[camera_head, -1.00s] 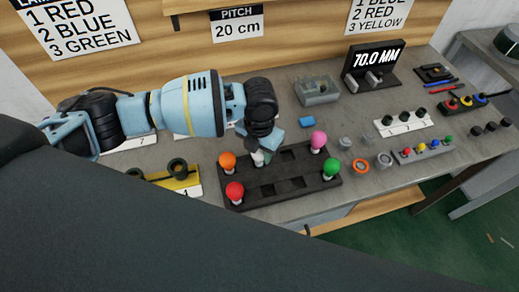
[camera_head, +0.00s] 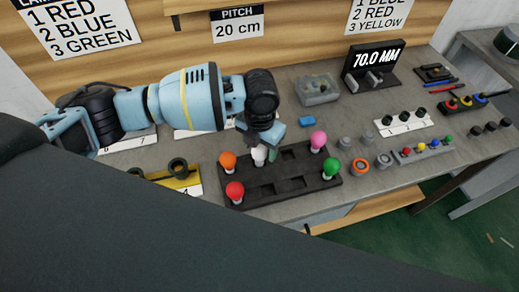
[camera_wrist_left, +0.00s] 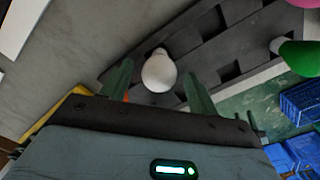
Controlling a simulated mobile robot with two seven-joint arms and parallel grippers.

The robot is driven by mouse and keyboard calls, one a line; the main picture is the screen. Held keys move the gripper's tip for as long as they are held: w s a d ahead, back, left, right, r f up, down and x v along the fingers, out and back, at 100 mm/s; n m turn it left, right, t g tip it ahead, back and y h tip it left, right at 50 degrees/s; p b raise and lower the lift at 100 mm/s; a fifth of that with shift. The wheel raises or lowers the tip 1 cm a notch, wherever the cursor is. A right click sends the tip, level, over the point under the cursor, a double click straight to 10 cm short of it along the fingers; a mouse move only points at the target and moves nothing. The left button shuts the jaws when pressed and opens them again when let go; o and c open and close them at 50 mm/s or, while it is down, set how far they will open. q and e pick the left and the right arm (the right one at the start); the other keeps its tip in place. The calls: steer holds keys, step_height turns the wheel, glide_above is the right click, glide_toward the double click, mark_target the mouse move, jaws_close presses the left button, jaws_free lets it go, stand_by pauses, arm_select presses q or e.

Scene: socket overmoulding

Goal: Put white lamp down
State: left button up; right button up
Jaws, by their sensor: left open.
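The white lamp (camera_head: 259,155) stands in the back row of the dark tray (camera_head: 283,196), between the orange lamp (camera_head: 227,161) and empty square pockets. In the left wrist view the white lamp (camera_wrist_left: 159,72) shows bulb up, between and just beyond the fingertips. My left gripper (camera_head: 268,145) is at the lamp in the head view. In the wrist view its two green fingers (camera_wrist_left: 158,84) are spread apart, with gaps to the lamp on both sides. The lamp's base is partly hidden. My right gripper is in neither view.
The tray also holds a red lamp (camera_head: 235,192), a pink lamp (camera_head: 318,141) and a green lamp (camera_head: 331,167). A yellow holder (camera_head: 182,180) stands left of the tray.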

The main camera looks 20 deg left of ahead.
arm_select(q)
step_height(320, 180, up, 10)
stand_by(0.4)
